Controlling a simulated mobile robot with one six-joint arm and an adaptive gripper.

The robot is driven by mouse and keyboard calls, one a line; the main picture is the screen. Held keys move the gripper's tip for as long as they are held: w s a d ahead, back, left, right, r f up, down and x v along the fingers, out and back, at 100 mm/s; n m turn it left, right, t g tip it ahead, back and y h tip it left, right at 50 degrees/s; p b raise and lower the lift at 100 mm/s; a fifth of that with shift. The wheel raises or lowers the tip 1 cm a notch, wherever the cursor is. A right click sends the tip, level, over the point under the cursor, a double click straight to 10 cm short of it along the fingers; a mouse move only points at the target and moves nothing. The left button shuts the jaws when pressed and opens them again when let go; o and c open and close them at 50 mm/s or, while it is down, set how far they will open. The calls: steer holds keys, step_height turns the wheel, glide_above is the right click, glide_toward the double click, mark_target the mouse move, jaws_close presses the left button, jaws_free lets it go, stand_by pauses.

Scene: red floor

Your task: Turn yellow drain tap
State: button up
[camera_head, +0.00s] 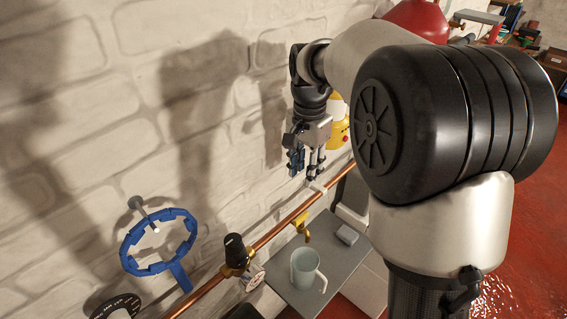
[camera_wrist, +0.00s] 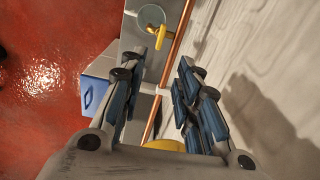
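The yellow drain tap (camera_head: 302,224) sits on the copper pipe along the wall, above a grey shelf. In the wrist view the yellow tap (camera_wrist: 158,32) shows near the top, beyond my fingertips and beside a round cup. My gripper (camera_head: 305,173) is above the pipe, farther along the wall than the tap, with fingers pointing down. In the wrist view its blue-padded fingers (camera_wrist: 168,62) stand apart with nothing between them. My gripper is open and apart from the tap.
A pale cup (camera_head: 305,268) stands on the grey shelf (camera_head: 285,287) below the tap. A black-knobbed valve (camera_head: 236,250) is on the same pipe (camera_head: 268,236). A blue ring tool (camera_head: 131,240) hangs on the wall. A yellow object (camera_head: 337,125) is partly hidden behind my gripper.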

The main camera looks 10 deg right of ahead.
mark_target(301, 216)
steer(key=f+b, duration=0.1)
steer(key=f, duration=0.5)
steer(key=f+b, duration=0.1)
steer(key=f, duration=0.5)
steer(key=f+b, duration=0.2)
steer(key=f, duration=0.4)
steer(key=shift+w, duration=0.35)
steer(key=shift+c, duration=0.2)
jaws_close()
